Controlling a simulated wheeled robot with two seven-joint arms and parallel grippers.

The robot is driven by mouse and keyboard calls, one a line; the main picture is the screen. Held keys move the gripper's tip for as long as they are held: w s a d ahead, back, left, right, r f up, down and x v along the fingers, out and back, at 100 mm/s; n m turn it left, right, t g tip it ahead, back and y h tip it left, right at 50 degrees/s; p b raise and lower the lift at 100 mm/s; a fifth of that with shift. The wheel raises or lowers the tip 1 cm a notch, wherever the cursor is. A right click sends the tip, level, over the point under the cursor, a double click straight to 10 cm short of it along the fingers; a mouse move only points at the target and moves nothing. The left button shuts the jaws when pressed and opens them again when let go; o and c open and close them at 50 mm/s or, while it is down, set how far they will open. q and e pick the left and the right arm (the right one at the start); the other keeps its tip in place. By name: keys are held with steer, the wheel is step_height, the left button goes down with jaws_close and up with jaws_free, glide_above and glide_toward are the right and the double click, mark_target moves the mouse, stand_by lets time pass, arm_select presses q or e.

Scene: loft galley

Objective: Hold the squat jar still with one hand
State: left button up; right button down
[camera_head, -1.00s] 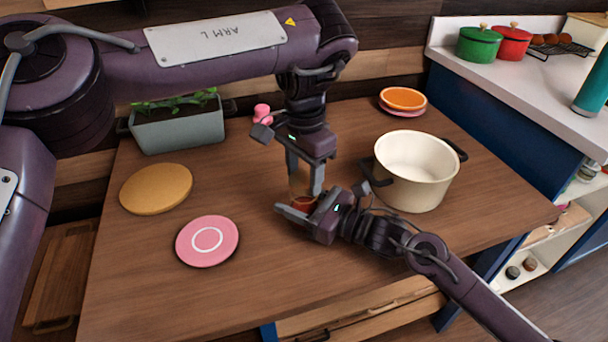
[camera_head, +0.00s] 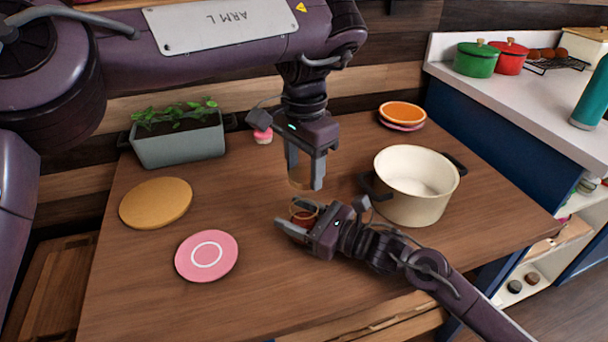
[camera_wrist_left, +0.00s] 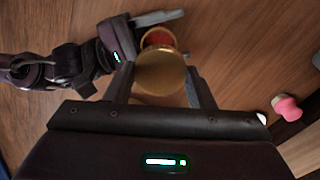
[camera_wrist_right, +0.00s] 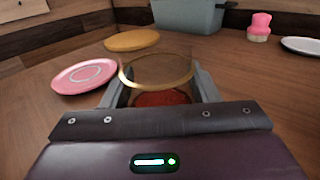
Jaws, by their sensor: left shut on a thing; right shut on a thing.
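The squat jar (camera_head: 304,219) is small, with clear walls and red contents, and stands on the wooden table. My right gripper (camera_head: 298,222) is shut around it from the right. In the right wrist view the red contents (camera_wrist_right: 158,99) show between the fingers, below a gold ring. My left gripper (camera_head: 305,182) points down above the jar, shut on a round gold lid (camera_wrist_left: 162,72). The lid is apart from the jar, with a small gap in the head view. In the left wrist view the lid partly covers the jar (camera_wrist_left: 158,37).
A cream pot (camera_head: 413,210) stands close to the right of my grippers. A pink plate (camera_head: 190,265), a tan round board (camera_head: 155,203), a planter (camera_head: 180,149) and a pink shaker (camera_head: 263,137) are also on the table. The front middle is clear.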

steer(key=shift+c, duration=2.2)
jaws_free()
steer(key=shift+d, duration=0.1)
steer(key=v, duration=1.1)
steer(key=shift+f+b, duration=0.1)
steer(key=shift+b, duration=0.25)
steer(key=shift+s+d, duration=0.2)
steer(key=shift+d, duration=0.15)
